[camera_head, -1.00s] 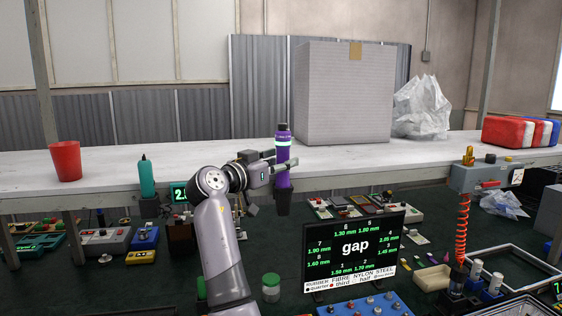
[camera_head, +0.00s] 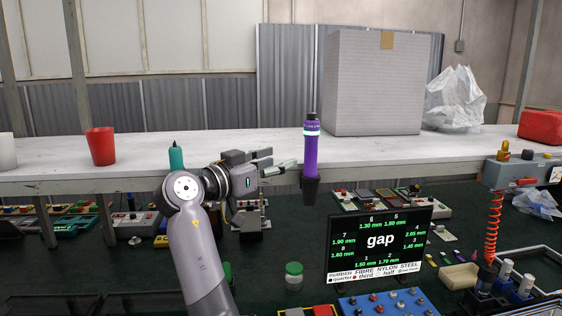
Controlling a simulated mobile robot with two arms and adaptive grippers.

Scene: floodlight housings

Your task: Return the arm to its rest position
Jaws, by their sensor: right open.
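My right gripper (camera_head: 283,159) is open and empty in the middle of the head view, its fingers pointing right. The arm rises from below. A purple tool with a dark cap and pale band (camera_head: 311,155) stands upright in a black holder (camera_head: 310,190), just right of the fingertips and apart from them in the picture. My left gripper is not in view.
A white shelf (camera_head: 140,150) crosses the view, bearing a red cup (camera_head: 101,146), a large grey box (camera_head: 385,85) and a clear plastic bag (camera_head: 455,100). Below are a "gap" display (camera_head: 380,242), a green-lidded jar (camera_head: 294,275) and an orange coiled cord (camera_head: 493,225).

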